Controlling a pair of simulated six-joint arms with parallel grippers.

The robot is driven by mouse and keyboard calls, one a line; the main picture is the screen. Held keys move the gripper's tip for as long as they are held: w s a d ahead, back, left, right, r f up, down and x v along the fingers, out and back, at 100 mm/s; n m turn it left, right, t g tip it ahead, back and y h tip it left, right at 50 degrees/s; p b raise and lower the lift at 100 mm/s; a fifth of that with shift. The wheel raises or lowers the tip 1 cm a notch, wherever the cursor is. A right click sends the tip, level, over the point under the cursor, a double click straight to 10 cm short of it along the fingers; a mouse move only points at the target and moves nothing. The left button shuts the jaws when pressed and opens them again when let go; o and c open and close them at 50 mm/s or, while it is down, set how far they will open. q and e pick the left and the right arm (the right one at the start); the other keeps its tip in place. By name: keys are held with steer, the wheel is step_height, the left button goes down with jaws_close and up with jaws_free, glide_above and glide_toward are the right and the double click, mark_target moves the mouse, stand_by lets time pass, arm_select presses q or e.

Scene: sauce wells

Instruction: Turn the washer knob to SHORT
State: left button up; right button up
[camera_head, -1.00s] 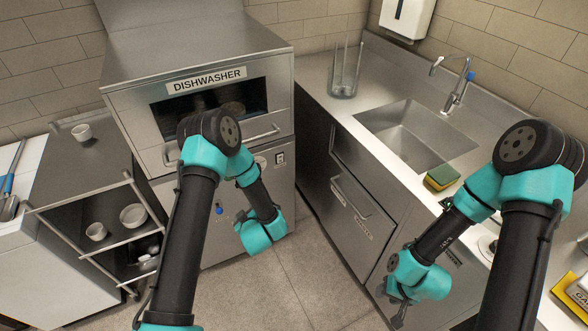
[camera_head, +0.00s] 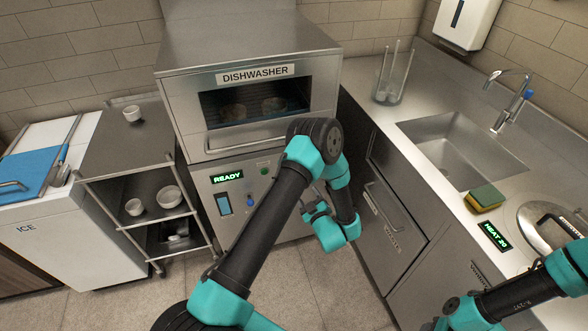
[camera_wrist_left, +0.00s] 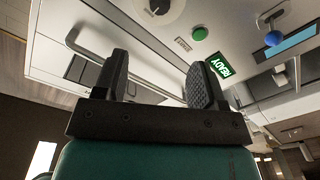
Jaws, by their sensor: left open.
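The dishwasher (camera_head: 320,88) stands at the back, its front panel below the window. In the left wrist view a round pale knob with a dark centre (camera_wrist_left: 158,8) is cut by the top edge; its setting cannot be read. In the head view my left arm hides that part of the panel. My left gripper (camera_head: 313,212) is in front of the panel's lower right. In the left wrist view its two fingers (camera_wrist_left: 158,82) are apart with nothing between them, and the knob lies beyond them, not touched.
The panel also has a green READY display (camera_head: 227,178), a green button (camera_head: 265,170) and a blue-tipped lever (camera_head: 250,201). A bar handle (camera_wrist_left: 110,62) crosses the wrist view. A rack (camera_head: 100,150) with bowls stands left; the sink counter (camera_head: 425,75) is right.

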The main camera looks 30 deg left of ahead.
arm_select(q)
steer(key=x, duration=1.6)
steer(key=shift+w, duration=0.1)
steer(key=c, duration=0.9)
